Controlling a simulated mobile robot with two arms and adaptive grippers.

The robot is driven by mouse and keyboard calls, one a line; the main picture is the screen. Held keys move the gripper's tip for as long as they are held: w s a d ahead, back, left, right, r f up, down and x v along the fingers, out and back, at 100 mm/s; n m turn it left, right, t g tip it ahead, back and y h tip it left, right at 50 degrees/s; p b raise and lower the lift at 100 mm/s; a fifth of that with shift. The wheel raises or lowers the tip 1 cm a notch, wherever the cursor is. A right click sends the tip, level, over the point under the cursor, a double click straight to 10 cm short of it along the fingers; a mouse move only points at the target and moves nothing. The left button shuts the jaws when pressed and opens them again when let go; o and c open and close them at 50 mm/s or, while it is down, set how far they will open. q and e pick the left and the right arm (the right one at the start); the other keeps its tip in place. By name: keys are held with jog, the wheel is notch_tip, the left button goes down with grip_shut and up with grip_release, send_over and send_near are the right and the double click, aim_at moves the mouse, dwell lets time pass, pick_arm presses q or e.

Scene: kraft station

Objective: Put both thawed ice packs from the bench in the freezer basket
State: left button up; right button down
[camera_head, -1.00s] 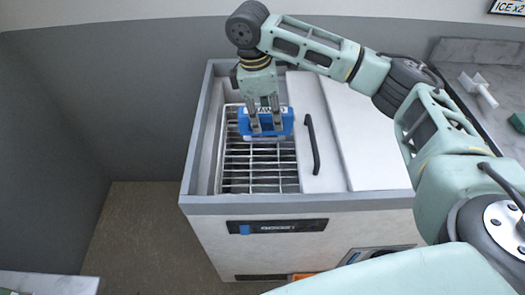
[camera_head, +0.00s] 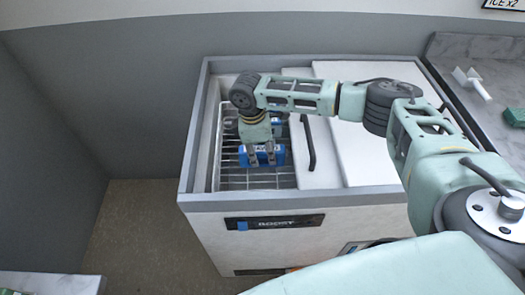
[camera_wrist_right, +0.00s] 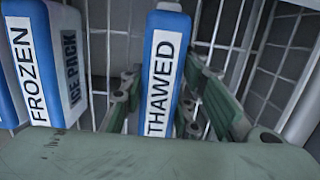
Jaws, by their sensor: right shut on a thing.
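My right gripper (camera_head: 262,160) is shut on a blue-and-white ice pack (camera_head: 279,155) and reaches down into the wire freezer basket (camera_head: 240,180). In the right wrist view the held pack (camera_wrist_right: 163,70) reads THAWED and stands upright between the fingers (camera_wrist_right: 160,112), with basket wires around it. An upright pack (camera_wrist_right: 45,62) marked FROZEN and ICE PACK stands to its left, apart from it. More blue shows at the left edge of that view. A second thawed pack cannot be made out. My left gripper is out of view.
The chest freezer (camera_head: 300,203) is open on its left side; white lid panels (camera_head: 365,145) with a black handle (camera_head: 309,146) cover the right. A grey worktop (camera_head: 490,65) with a white item (camera_head: 472,84) and a green item (camera_head: 514,117) lies at right.

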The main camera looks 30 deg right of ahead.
jog(key=c, duration=1.3)
grip_release()
jog(key=shift+c, duration=0.2)
jog(key=shift+r, duration=0.1)
notch_tip(320, 180, up, 12)
jog(key=a+b, duration=0.1)
jog(key=shift+w+a, duration=0.3)
jog(key=shift+w, duration=0.1)
